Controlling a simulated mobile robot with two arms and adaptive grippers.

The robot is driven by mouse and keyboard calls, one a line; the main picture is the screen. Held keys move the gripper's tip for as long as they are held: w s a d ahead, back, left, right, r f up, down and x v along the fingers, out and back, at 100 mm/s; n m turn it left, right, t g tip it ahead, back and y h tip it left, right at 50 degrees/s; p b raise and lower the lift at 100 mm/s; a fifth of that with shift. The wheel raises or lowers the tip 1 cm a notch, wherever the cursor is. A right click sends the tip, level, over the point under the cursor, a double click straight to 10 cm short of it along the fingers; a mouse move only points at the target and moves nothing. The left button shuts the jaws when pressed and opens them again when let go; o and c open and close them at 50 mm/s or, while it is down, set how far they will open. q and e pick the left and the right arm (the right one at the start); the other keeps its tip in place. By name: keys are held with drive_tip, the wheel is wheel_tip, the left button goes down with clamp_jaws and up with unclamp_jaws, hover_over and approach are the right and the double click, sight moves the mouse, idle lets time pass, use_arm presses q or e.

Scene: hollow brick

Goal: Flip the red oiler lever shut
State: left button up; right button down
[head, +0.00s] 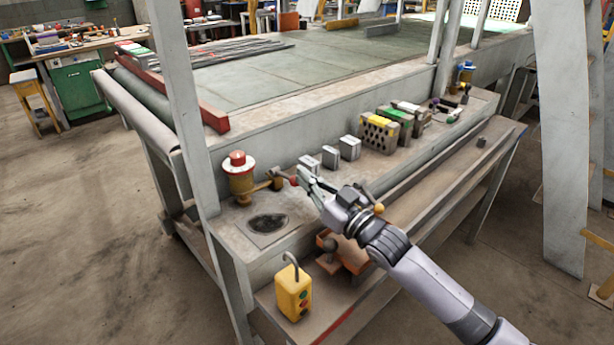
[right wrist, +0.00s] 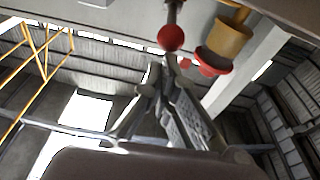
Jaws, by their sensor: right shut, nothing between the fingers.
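The red oiler (head: 239,176) is a yellow-brass cup with a red cap, at the left end of the grey machine ledge. Its lever (head: 277,182) sticks out to the right and ends in a red ball (head: 293,181). My right gripper (head: 304,174) is shut and empty, with its fingertips close beside the ball. In the right wrist view the red ball (right wrist: 171,38) on its dark stem is just beyond the closed fingertips (right wrist: 168,62). I cannot tell whether they touch. The brass cup (right wrist: 228,40) shows to the right there. My left gripper is not in view.
Several small grey blocks (head: 349,148) and slotted bricks (head: 380,133) stand along the ledge to the right. A blue-capped oiler (head: 465,72) is at the far end. A grey post (head: 182,100) rises left of the red oiler.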

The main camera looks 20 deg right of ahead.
drive_tip(key=shift+f, duration=0.45)
wheel_tip(320, 180, up, 11)
idle(0.3)
drive_tip(key=shift+f, duration=0.1)
idle(0.3)
